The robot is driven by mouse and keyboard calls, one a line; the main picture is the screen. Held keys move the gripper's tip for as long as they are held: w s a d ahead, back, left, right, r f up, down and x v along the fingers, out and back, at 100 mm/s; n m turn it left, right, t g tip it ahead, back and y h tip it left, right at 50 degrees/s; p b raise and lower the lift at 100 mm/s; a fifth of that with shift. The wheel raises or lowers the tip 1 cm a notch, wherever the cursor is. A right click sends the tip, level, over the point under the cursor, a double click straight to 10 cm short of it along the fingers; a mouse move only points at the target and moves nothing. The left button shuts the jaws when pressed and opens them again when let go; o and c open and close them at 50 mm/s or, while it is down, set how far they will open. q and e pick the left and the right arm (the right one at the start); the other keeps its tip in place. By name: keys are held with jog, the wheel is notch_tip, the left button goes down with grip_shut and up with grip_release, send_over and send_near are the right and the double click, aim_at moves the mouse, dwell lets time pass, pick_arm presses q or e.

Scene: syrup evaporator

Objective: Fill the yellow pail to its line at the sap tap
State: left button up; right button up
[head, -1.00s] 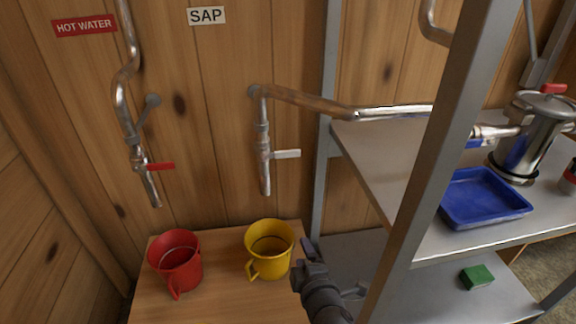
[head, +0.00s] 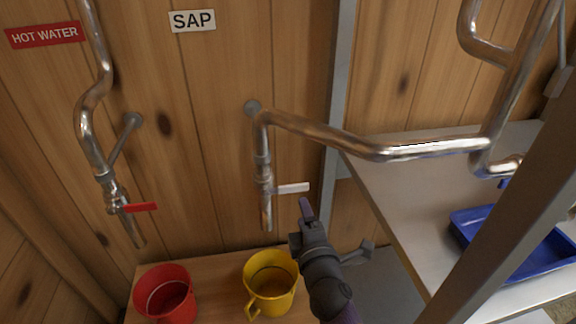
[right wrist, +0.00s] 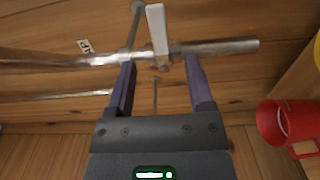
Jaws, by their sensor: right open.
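The yellow pail (head: 270,303) stands upright on the wooden table, below the sap tap's spout (head: 265,212) in the head view. A dark line rings its inside; I cannot tell its liquid level. No stream shows from the spout. The tap's white lever (head: 292,188) points right, crosswise to the spout. My right gripper (head: 312,215) is open and empty, just right of and below the lever. In the right wrist view the lever (right wrist: 157,30) shows ahead, between the lines of the open fingers (right wrist: 158,80); I see no contact. My left gripper is out of view.
A red pail (head: 165,298) stands left of the yellow one, below the hot water tap with its red lever (head: 139,207). A metal shelf (head: 400,190) with a blue tray (head: 535,262) and its slanting post lie close to the right of my right arm.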

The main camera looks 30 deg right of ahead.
aim_at(296, 190)
jog(key=b+x, duration=0.2)
jog(key=x, duration=0.7)
jog(key=shift+w+d+b, duration=0.15)
jog(key=shift+w+b, duration=0.15)
jog(key=shift+w, duration=0.4)
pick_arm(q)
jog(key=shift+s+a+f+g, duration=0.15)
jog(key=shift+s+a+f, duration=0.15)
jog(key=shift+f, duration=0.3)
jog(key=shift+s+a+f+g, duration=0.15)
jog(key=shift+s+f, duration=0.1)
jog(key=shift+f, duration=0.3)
pick_arm(e)
jog(key=shift+r, duration=0.1)
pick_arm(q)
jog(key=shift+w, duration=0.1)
pick_arm(e)
grip_shut()
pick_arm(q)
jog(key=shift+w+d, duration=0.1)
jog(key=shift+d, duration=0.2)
